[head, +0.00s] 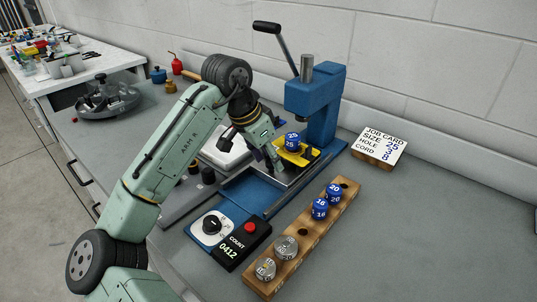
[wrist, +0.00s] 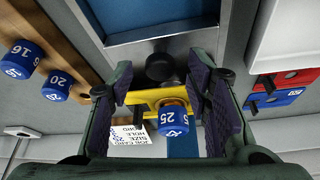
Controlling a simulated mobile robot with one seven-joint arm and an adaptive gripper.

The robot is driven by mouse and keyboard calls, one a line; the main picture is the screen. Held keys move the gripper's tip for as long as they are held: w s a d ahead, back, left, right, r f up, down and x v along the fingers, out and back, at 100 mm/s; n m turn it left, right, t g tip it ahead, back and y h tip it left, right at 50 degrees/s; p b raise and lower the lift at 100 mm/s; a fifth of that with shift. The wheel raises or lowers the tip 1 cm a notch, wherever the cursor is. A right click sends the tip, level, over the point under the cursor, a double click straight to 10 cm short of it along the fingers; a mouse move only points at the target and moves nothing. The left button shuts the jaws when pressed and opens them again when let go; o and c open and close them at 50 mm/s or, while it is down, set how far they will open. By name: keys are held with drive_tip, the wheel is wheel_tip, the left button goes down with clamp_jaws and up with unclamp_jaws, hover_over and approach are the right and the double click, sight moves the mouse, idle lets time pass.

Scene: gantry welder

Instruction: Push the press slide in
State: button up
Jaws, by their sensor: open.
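The blue press (head: 325,118) stands upright at the back of the bench, its ram above a yellow holder (head: 305,158). A blue piece marked 25 (head: 292,141) sits in the holder. In the wrist view the yellow holder (wrist: 142,97) and the blue piece (wrist: 172,119) show between my gripper's fingers. A dark round knob (wrist: 160,67) lies in front of the holder, also between the fingers. My gripper (wrist: 163,95) is open, low at the front of the press. Contact with the knob or holder cannot be told. My gripper hides part of the slide in the head view.
A wooden block (head: 283,252) with blue and metal pieces stands right of the press base. A control box (head: 229,233) with a dial and red button is in front. A job card (head: 379,146) is at the right. A round fixture (head: 107,97) stands at the left.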

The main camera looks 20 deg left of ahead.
drive_tip(key=shift+f, duration=0.1)
drive_tip(key=shift+c, duration=0.5)
clamp_jaws()
idle(0.3)
